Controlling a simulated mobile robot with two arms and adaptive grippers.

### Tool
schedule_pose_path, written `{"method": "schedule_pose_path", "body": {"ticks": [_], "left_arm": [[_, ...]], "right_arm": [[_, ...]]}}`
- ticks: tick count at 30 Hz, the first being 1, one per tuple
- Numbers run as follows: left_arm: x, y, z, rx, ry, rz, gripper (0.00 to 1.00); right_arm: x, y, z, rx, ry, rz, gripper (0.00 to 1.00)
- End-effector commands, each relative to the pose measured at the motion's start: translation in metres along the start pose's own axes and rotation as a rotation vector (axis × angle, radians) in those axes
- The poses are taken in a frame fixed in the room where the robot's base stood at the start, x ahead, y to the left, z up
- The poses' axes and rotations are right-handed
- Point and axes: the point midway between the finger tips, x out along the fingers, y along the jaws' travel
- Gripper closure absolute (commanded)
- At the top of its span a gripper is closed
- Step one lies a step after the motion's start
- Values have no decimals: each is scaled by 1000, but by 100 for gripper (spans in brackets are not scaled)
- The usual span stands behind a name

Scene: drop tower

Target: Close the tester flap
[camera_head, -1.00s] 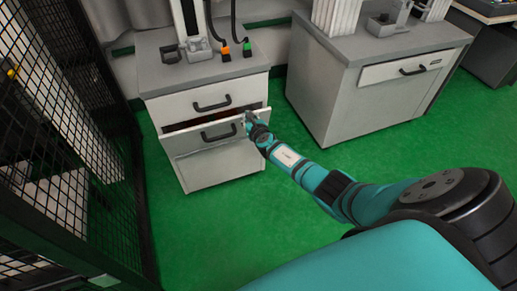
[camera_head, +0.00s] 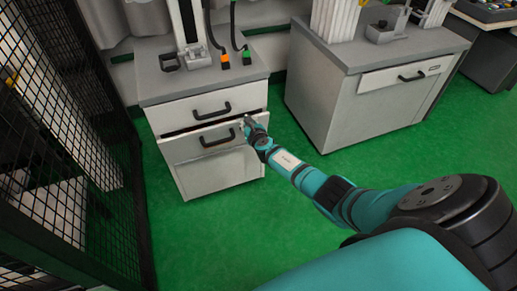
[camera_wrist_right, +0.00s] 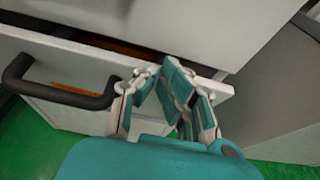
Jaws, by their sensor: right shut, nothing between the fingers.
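The tester flap (camera_head: 205,143) is the lower front panel of the left grey cabinet, with a black bar handle (camera_head: 217,137). It stands slightly open, with a narrow dark gap along its top edge below the upper drawer. In the right wrist view the flap (camera_wrist_right: 75,80) and the gap behind it also show. My right gripper (camera_head: 248,123) is at the flap's upper right corner, right of the handle. In the wrist view its fingers (camera_wrist_right: 166,75) are together and empty, close against the flap's top edge; exact contact is hard to tell. My left gripper is out of view.
A closed upper drawer (camera_head: 209,106) sits above the flap. Test equipment (camera_head: 187,50) stands on the cabinet top. A second grey cabinet (camera_head: 355,100) stands to the right. A black mesh fence (camera_head: 60,130) is at the left. Green floor (camera_head: 250,225) in front is clear.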

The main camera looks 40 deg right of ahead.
Motion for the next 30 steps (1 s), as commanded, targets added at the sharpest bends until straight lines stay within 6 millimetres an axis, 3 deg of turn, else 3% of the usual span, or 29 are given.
{"method": "schedule_pose_path", "body": {"ticks": [5,21,30], "left_arm": [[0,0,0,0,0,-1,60],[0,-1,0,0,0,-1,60],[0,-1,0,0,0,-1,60]], "right_arm": [[-16,-2,-4,-3,-1,0,100],[-109,0,-34,-1,3,1,100],[-122,-1,-37,2,1,-1,100]]}}
